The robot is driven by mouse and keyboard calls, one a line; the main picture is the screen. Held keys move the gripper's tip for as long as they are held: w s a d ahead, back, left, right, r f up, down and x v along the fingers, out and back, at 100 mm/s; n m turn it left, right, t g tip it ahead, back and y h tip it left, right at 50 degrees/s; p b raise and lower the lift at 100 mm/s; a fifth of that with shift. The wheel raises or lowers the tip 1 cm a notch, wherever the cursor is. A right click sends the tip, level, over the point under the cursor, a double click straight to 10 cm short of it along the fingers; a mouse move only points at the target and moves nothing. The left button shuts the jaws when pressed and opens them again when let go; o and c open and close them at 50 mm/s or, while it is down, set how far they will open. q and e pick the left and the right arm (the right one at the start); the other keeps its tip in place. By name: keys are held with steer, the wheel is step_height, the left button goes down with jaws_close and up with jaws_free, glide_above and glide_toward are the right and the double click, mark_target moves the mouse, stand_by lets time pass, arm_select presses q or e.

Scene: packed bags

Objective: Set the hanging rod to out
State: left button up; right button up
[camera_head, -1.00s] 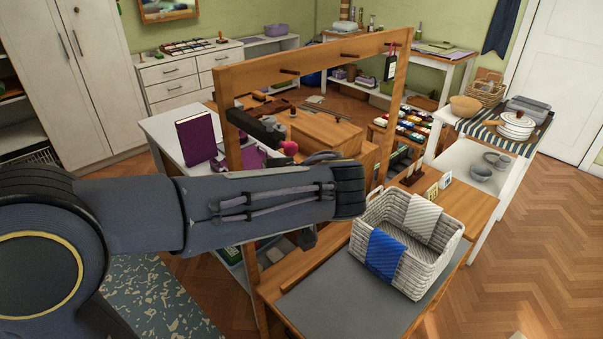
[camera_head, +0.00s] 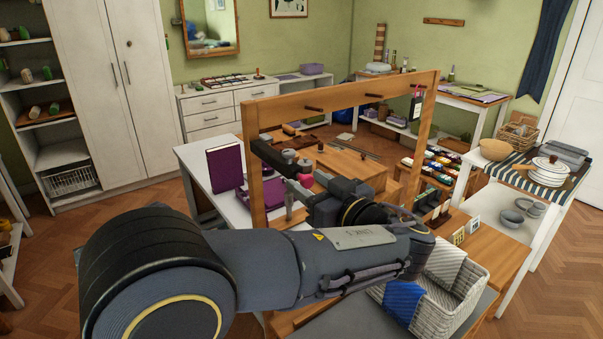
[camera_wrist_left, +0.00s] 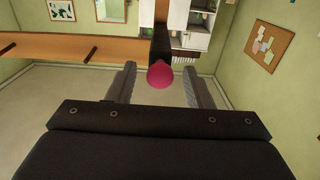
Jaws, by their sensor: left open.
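The hanging rod (camera_head: 270,155) is a dark bar on the left part of the wooden frame (camera_head: 345,92), jutting toward me, with a pink end knob (camera_head: 307,181). In the left wrist view the rod (camera_wrist_left: 160,45) points at the camera, its pink knob (camera_wrist_left: 160,75) between the fingers with space on both sides. My left gripper (camera_head: 298,178) is open around the knob, and it also shows in the wrist view (camera_wrist_left: 161,88). My forearm hides the lower part of the frame. My right gripper is not in view.
Several short pegs (camera_head: 374,96) stick out of the frame's top beam, and a tag (camera_head: 415,107) hangs at its right end. A purple book (camera_head: 225,173) stands on the white table behind.

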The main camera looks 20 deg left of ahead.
arm_select(q)
steer(key=shift+x, duration=1.55)
steer(key=shift+f, duration=0.1)
jaws_close()
